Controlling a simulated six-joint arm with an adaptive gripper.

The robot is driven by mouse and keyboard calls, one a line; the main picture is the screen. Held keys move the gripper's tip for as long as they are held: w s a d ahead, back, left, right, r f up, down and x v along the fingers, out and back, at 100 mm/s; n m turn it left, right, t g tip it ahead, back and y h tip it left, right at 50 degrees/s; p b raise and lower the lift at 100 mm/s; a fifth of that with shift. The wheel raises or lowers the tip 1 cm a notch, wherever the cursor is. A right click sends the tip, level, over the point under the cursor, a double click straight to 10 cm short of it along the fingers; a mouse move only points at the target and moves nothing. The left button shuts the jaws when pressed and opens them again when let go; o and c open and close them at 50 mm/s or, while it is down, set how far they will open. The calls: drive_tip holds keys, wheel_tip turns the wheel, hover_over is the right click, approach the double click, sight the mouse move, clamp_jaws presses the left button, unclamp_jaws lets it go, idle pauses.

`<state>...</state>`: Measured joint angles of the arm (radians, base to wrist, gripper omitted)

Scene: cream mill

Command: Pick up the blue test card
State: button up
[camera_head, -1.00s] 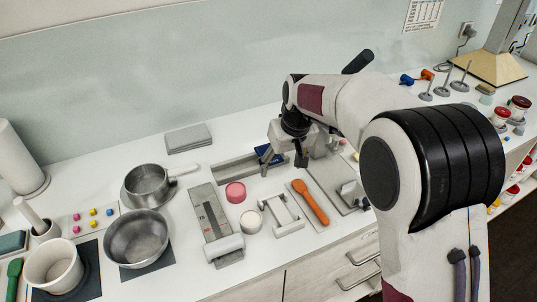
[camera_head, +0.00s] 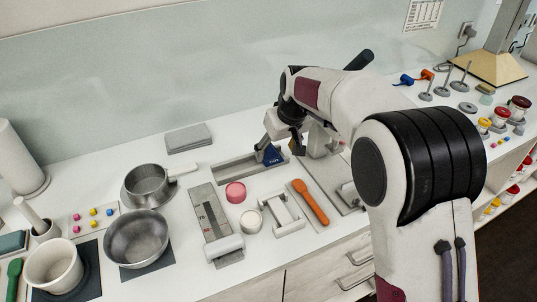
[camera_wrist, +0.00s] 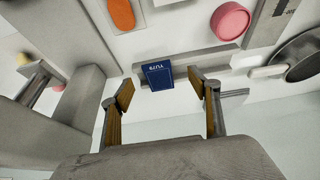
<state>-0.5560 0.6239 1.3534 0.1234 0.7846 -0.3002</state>
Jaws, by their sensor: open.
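The blue test card (camera_head: 271,156) stands tilted at the right part of a long grey tray (camera_head: 236,172) on the counter. White lettering shows on it in the wrist view (camera_wrist: 158,76). My gripper (camera_head: 280,149) is open and empty above the tray's right end. In the wrist view its two fingers (camera_wrist: 162,90) are spread wide, with the card showing between and beyond the tips. I see no contact with the card. In the head view one finger partly covers the card's left side.
A pink round piece (camera_head: 235,192) and a white one (camera_head: 251,222) stand in front of the tray. A grey block (camera_head: 188,138) lies behind left, and a steel pan (camera_head: 147,184) stands left.

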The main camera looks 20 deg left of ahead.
sight(273, 160)
drive_tip(key=shift+w+a+f, duration=0.1)
drive_tip(key=shift+f, duration=0.25)
drive_tip(key=shift+w+a+f, duration=0.2)
drive_tip(key=shift+w+f, duration=0.25)
drive_tip(key=shift+f, duration=0.2)
drive_tip(key=shift+w+a+f, duration=0.15)
drive_tip(key=shift+w+f, duration=0.25)
drive_tip(key=shift+f, duration=0.2)
drive_tip(key=shift+x, duration=1.15)
drive_tip(key=shift+c, duration=0.3)
drive_tip(key=c, duration=1)
